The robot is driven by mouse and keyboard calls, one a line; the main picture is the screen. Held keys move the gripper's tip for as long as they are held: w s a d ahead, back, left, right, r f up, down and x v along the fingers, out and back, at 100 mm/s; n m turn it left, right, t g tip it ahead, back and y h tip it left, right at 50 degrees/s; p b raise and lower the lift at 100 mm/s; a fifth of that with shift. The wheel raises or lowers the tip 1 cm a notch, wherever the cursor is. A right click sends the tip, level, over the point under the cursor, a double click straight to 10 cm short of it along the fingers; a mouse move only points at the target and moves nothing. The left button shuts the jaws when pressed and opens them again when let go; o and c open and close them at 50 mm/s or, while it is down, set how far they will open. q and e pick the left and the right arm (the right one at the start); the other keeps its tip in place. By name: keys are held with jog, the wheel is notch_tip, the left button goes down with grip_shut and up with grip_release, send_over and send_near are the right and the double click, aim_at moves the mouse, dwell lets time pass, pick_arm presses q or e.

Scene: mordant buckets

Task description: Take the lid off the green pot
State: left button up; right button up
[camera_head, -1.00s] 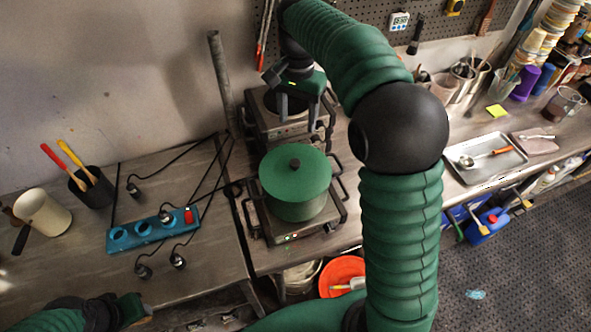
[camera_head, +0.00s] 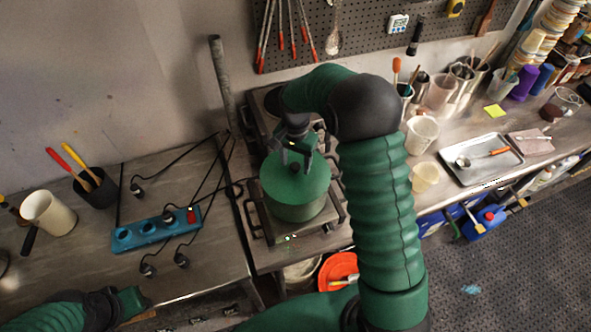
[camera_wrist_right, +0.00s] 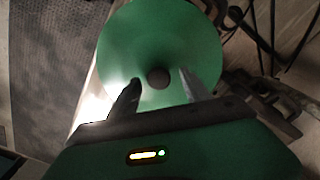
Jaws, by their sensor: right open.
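The green pot (camera_head: 299,212) stands on a burner on the bench with its flat green lid (camera_head: 313,187) on top. The lid has a small dark round knob at its middle. My right gripper (camera_head: 295,165) is over the lid, fingers pointing down around the knob. In the right wrist view the lid (camera_wrist_right: 160,40) fills the upper middle. The knob (camera_wrist_right: 158,78) shows between the two open fingers of my right gripper (camera_wrist_right: 158,88), not visibly gripped. My left gripper (camera_head: 132,303) is at the lower left, far from the pot; its fingers are not clear.
A blue power strip (camera_head: 150,232) with cables lies left of the pot. A white mug (camera_head: 50,213) and a dark brush cup (camera_head: 97,190) stand further left. A metal tray (camera_head: 470,160) and cups are at the right. An orange bucket (camera_head: 338,272) is below the bench edge.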

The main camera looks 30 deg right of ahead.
jog(key=shift+w, duration=0.1)
jog(key=shift+d, duration=0.1)
jog(key=shift+c, duration=0.9)
jog(key=shift+s+a+r, duration=0.15)
jog(key=shift+s+a, duration=0.1)
jog(key=shift+a, duration=0.05)
jog(key=c, duration=0.7)
grip_shut()
jog(key=shift+w, duration=0.1)
jog(key=shift+d, duration=0.1)
